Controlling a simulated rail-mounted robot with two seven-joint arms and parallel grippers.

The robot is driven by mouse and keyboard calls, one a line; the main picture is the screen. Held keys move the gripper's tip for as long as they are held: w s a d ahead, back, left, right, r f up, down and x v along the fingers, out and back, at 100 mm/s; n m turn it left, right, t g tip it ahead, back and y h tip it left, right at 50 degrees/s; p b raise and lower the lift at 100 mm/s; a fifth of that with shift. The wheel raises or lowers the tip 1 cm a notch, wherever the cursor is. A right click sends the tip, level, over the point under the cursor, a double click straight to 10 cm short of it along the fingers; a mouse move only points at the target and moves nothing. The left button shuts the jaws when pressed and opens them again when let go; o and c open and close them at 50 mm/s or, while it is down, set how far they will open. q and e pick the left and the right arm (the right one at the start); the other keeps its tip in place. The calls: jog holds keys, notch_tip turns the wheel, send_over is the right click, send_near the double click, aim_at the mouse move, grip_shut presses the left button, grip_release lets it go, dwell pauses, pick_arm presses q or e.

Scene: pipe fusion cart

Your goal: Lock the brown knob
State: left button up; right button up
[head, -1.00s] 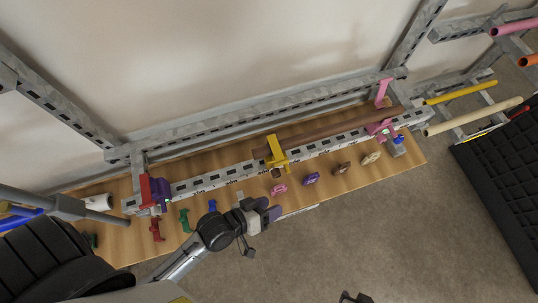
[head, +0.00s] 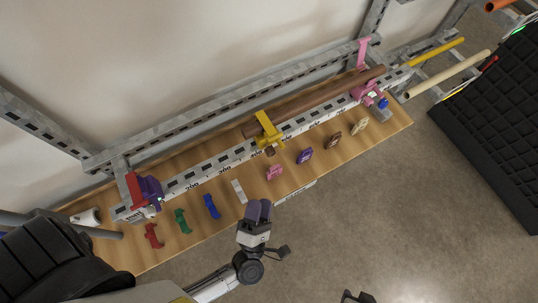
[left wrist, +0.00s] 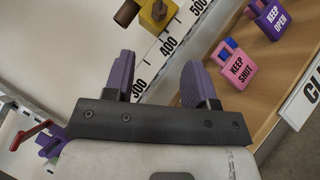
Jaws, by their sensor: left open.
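The brown knob (head: 270,151) sits at the front of the yellow clamp (head: 267,128), beside the white ruled rail (head: 211,174). The yellow clamp stands at the left end of a long brown pipe (head: 315,100). In the left wrist view the yellow clamp (left wrist: 155,17) with a round brown part on it is at the top edge, partly cut off. My left gripper (head: 258,210) is open and empty, with purple fingers pointing towards the rail. It is at the bench's front edge, apart from the knob. In the left wrist view its fingers (left wrist: 155,82) stand apart.
A pink KEEP SHUT padlock (left wrist: 238,68) and a purple KEEP OPEN padlock (left wrist: 272,18) lie right of my fingers. Brown (head: 334,140) and cream (head: 359,124) ones lie further along. Red, green and blue pieces (head: 211,206) lie left on the wooden bench (head: 225,228).

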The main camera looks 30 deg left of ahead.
aim_at(269, 156)
pick_arm(q)
jog(key=p+x, duration=0.1)
jog(key=x, duration=1.2)
jog(key=shift+w+a, duration=0.1)
jog(key=shift+c, duration=0.4)
jog(key=c, duration=0.8)
jog(key=shift+r+p, duration=0.2)
jog(key=shift+p, duration=0.35)
jog(key=shift+c, duration=0.2)
jog(key=m+g+h+p, duration=0.1)
jog(key=m+p, duration=0.1)
jog(key=p, duration=0.5)
jog(key=r+m+g+h+p, duration=0.1)
jog(key=m+g+p, duration=0.1)
jog(key=p, duration=0.5)
jog(key=shift+m+h+p, duration=0.3)
jog(key=shift+m, duration=0.2)
jog(key=shift+f+g+p, duration=0.1)
jog(key=shift+g+p, duration=0.4)
jog(key=shift+p, duration=0.2)
jog(key=shift+f+m+p, duration=0.15)
jog(key=shift+m+p, duration=0.25)
